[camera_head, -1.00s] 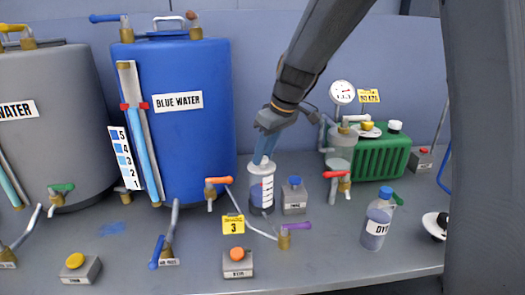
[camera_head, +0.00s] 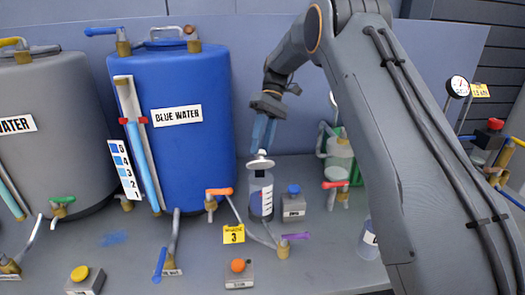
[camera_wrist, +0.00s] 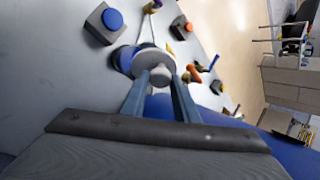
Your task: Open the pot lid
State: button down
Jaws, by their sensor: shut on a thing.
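My gripper (camera_head: 262,140) points down beside the blue tank and is shut on a round pale lid (camera_head: 260,164) by its knob. The lid is tilted a little and sits just over the mouth of a clear graduated pot (camera_head: 261,196); I cannot tell how wide any gap is. The pot stands upright on the bench. In the wrist view, the fingers (camera_wrist: 160,85) close on the grey knob. The lid's disc (camera_wrist: 150,57) hides much of what is below it, and a blue round edge (camera_wrist: 122,60) shows beside it.
A small grey box with a blue button (camera_head: 293,205) stands right of the pot. The blue water tank (camera_head: 180,130) is close on the left. A valve with an orange handle (camera_head: 219,191) and one with a purple handle (camera_head: 294,236) are nearby. My arm hides part of the right side.

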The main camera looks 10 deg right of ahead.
jog(key=shift+w+f+g+b, duration=0.2)
jog(key=shift+w+g+b, duration=0.6)
jog(key=shift+g+b, duration=0.25)
jog(key=c, duration=1.4)
grip_release()
jog(key=shift+r, duration=0.15)
